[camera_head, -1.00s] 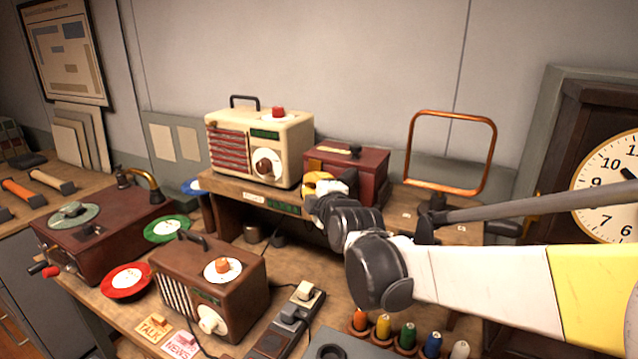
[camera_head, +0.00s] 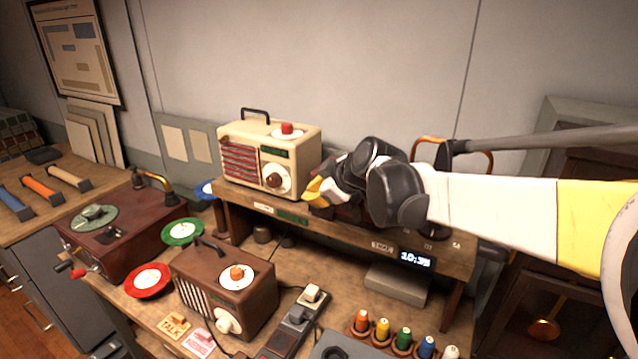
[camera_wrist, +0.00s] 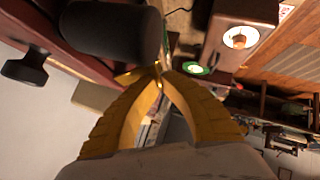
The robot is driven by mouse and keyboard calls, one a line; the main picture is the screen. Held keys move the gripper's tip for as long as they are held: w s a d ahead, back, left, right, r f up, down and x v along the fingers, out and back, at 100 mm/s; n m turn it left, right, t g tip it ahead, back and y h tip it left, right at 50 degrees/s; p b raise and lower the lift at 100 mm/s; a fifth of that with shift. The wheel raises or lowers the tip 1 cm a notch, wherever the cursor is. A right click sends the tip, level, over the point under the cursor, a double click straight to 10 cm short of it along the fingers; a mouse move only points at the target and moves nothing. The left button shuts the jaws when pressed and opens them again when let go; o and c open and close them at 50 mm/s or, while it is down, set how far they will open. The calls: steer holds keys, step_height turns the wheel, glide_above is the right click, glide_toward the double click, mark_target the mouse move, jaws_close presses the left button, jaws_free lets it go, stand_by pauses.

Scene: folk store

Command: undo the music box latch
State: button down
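The dark red music box (camera_head: 347,214) sits on the raised shelf, right of the cream radio. My arm covers most of it in the head view. In the wrist view its dark red side (camera_wrist: 30,25) fills the upper left corner, with a black knob (camera_wrist: 25,68) below. My gripper (camera_head: 313,192) is at the box's left front, its yellow fingers pointing left. In the wrist view the fingertips (camera_wrist: 159,73) come together beside a small brass-coloured piece (camera_wrist: 127,75). I cannot tell if that piece is the latch or whether the fingers touch it.
The cream radio (camera_head: 300,149) stands close left of my gripper. A lit clock (camera_head: 416,260) is at the shelf's right front. A brown radio (camera_head: 255,295), thread spools (camera_head: 403,338) and a record player (camera_head: 110,235) stand on the lower bench. A copper loop (camera_head: 430,141) rises behind my arm.

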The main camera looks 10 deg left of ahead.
steer(key=shift+w+r+m+g+y+p, duration=0.1)
steer(key=shift+r+m+g+y+p, duration=0.15)
steer(key=shift+r+m+g+p, duration=0.45)
steer(key=shift+r+m+g+y+p, duration=0.3)
steer(key=shift+r+g+p, duration=0.15)
steer(key=shift+g, duration=0.55)
steer(key=c, duration=1.6)
jaws_free()
steer(key=shift+o, duration=0.2)
steer(key=v, duration=1.2)
steer(key=shift+d, duration=0.1)
